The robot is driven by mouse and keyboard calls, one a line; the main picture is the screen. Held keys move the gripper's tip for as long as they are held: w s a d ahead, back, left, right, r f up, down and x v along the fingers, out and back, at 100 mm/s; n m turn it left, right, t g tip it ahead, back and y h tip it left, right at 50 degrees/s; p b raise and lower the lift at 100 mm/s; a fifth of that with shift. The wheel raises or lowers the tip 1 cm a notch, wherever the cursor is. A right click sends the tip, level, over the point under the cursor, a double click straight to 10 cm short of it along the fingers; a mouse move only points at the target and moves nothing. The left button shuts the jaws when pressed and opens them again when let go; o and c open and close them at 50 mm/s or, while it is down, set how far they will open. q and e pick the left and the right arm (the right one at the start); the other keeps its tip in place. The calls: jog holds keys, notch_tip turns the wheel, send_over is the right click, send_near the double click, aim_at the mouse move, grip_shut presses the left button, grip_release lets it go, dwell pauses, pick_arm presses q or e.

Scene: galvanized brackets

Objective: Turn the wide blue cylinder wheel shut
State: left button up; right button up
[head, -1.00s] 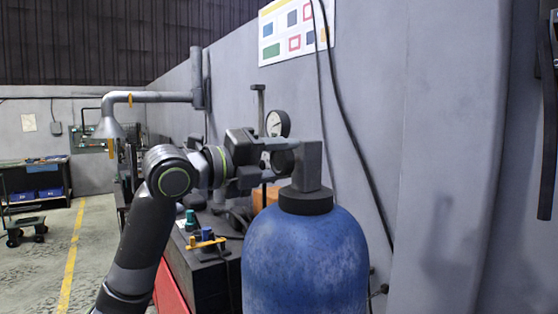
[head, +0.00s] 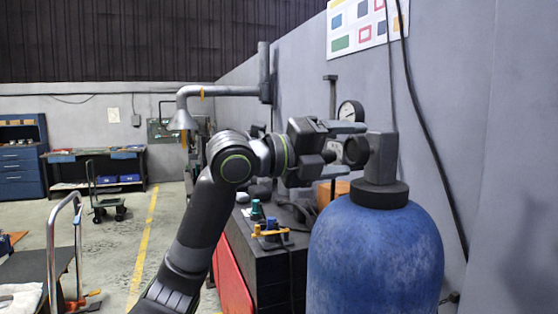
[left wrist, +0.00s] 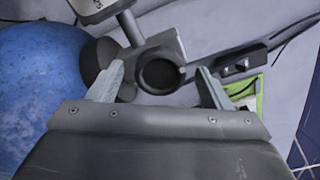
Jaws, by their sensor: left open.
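The wide blue cylinder (head: 375,255) stands upright at the right of the head view, with a dark collar and a grey valve block (head: 381,158) on top. A dark round wheel (head: 355,152) is on the left side of the block. My left gripper (head: 347,150) is open, with its fingers pointing at the wheel, one above and one below it. In the left wrist view, the wheel (left wrist: 160,75) shows between the two spread fingers of my left gripper (left wrist: 160,90); I cannot tell whether they touch it. The blue cylinder (left wrist: 42,95) is at the left there. My right gripper is not in view.
A dark bench (head: 275,265) with small fittings and a yellow-handled part (head: 270,232) stands left of the cylinder. A round gauge (head: 350,113) is behind the wheel. The grey wall (head: 480,130) with hanging cables is close behind. Open floor lies at the left.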

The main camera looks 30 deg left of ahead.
pick_arm(q)
jog(key=b+v, duration=0.7)
jog(key=v, duration=0.8)
jog(key=shift+a, duration=0.1)
dwell(0.3)
